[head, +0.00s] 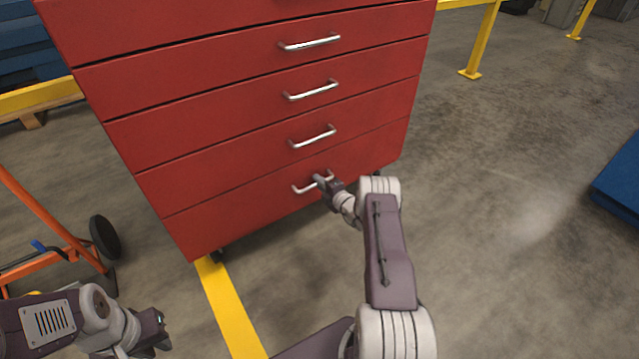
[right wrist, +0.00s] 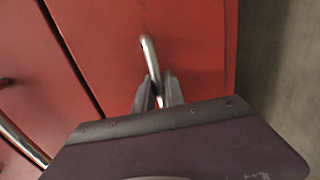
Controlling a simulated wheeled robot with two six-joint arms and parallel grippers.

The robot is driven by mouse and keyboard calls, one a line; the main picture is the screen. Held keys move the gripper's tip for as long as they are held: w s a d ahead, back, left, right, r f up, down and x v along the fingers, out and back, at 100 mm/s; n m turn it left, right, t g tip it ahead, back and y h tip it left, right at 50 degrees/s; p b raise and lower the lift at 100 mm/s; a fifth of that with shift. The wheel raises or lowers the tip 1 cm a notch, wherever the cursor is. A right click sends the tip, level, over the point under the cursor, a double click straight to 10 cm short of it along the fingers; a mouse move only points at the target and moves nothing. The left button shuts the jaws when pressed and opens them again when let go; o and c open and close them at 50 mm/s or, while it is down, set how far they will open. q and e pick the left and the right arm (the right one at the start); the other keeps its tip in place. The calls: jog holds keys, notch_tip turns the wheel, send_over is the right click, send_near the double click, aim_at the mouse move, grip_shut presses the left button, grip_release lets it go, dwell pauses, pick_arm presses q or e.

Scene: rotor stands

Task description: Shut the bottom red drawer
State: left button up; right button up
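The bottom red drawer (head: 240,221) is the lowest front of a tall red cabinet in the head view. Its front looks about flush with the fronts above. In the right wrist view, the drawer front (right wrist: 195,50) fills the middle, with a dark seam along its left side. Its silver handle (head: 305,188) also shows in the right wrist view (right wrist: 148,58). My right gripper (head: 318,180) is at this handle, and its fingers (right wrist: 158,92) lie close on both sides of the bar, shut on it. My left gripper (head: 163,331) is low at the left, away from the cabinet; its finger gap is unclear.
Several more drawers with silver handles (head: 312,137) are above. An orange hand truck (head: 45,262) stands at the left. A yellow floor line (head: 228,308) runs from the cabinet. A yellow rail post (head: 483,40) is behind. The floor at right is open up to a blue object (head: 620,180).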

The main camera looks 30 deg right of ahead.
jog(key=shift+s+r+p, duration=0.1)
jog(key=shift+r+p, duration=0.25)
jog(key=p+v, duration=0.5)
jog(key=v, duration=0.3)
jog(key=shift+s+f, duration=0.2)
jog(key=shift+s, duration=0.2)
